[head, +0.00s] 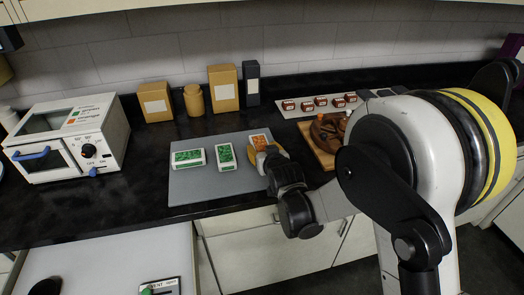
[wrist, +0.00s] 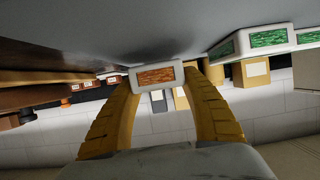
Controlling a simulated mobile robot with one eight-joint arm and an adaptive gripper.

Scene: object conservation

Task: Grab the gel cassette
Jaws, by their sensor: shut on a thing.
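A white cassette with an orange panel (head: 259,141) is at the right side of a grey mat (head: 205,187) on the black counter. My gripper (head: 268,154) reaches it from the front right and is shut on it. In the wrist view, the orange cassette (wrist: 157,76) sits between the tips of my two yellow fingers (wrist: 163,88). Two white cassettes with green panels lie left of it on the mat, a middle one (head: 226,157) and a left one (head: 188,158). I cannot tell whether the orange cassette touches the mat.
A white oven-like appliance (head: 68,138) stands at the left. Tan boxes (head: 155,102) and a jar (head: 194,100) stand along the wall. A brown object (head: 327,132) on a wooden board and a white strip with several small red items (head: 320,104) are at the right. An open drawer (head: 95,262) is front left.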

